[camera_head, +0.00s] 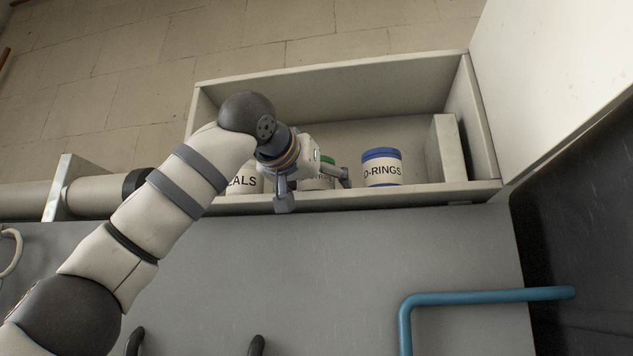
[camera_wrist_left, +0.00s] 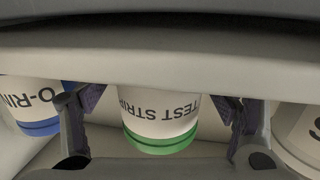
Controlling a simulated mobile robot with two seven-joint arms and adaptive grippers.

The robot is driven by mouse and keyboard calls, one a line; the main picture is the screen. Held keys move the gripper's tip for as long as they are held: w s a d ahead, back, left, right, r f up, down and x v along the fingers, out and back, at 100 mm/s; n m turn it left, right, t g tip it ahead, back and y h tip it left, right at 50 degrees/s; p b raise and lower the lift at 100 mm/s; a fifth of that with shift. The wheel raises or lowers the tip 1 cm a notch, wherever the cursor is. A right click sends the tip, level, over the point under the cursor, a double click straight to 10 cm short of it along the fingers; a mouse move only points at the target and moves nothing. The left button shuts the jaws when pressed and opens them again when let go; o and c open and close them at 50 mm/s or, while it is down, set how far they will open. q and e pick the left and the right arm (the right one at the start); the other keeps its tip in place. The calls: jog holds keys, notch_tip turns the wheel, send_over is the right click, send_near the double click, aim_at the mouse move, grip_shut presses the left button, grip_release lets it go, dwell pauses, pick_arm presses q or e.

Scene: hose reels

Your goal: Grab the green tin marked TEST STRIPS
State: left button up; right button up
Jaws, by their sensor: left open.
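The green tin marked TEST STRIPS (camera_head: 326,176) stands in the open box-like shelf in the head view, mostly hidden behind my left gripper (camera_head: 318,190). In the left wrist view the tin (camera_wrist_left: 158,118) appears upside down, with a white label and green lid, between the two open fingers of my left gripper (camera_wrist_left: 160,108). The fingers are on either side of it with gaps; they do not visibly touch it. My right gripper is not in view.
A blue-lidded O-RINGS tin (camera_head: 381,168) stands to the right and a tin with a label ending in EALS (camera_head: 246,180) to the left. The shelf's front rim (camera_head: 420,193) runs close by. A blue bent pipe (camera_head: 480,297) is at lower right.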

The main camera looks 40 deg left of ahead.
pick_arm(q)
jog(key=c, duration=1.3)
jog(key=shift+s+r, duration=0.1)
jog(key=shift+c, duration=0.2)
